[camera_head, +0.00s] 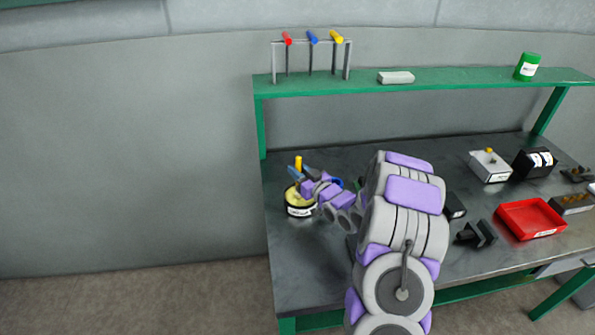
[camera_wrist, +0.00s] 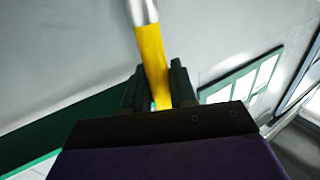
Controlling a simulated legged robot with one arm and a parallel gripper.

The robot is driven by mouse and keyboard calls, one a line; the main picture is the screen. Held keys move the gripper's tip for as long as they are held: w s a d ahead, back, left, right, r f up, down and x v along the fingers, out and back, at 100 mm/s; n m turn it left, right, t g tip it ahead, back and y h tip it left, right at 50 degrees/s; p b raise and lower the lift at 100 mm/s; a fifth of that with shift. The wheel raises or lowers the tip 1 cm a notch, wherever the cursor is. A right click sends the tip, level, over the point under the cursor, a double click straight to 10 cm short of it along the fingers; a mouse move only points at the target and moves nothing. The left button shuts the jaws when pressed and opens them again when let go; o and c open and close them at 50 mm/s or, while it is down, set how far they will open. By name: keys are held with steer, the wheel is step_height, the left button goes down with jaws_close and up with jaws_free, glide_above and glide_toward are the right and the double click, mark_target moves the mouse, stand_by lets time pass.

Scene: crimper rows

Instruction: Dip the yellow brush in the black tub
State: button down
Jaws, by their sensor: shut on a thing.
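My gripper (camera_head: 299,174) is shut on the yellow brush (camera_head: 298,162), whose yellow end sticks up above the fingers in the head view. In the wrist view the yellow handle (camera_wrist: 152,60) runs between my two dark fingers (camera_wrist: 158,85), and a silver band shows at the top edge. The black tub (camera_head: 300,211) stands at the left end of the bench, with a white label and pale yellow contents. My gripper is over or just behind the tub. The brush's bristles are not visible, so I cannot tell whether they touch the contents.
A red tray (camera_head: 530,219), a grey box (camera_head: 489,166) and a black box (camera_head: 534,163) stand on the right. The green shelf (camera_head: 450,79) carries a rack (camera_head: 311,44) with coloured handles and a green can (camera_head: 527,67).

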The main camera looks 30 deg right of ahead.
steer(key=shift+d+f, duration=0.1)
steer(key=shift+d, duration=0.05)
stand_by(0.6)
steer(key=shift+d, duration=0.15)
steer(key=shift+f+p, duration=0.1)
steer(key=shift+p, duration=0.2)
stand_by(0.3)
steer(key=shift+d, duration=0.15)
stand_by(0.4)
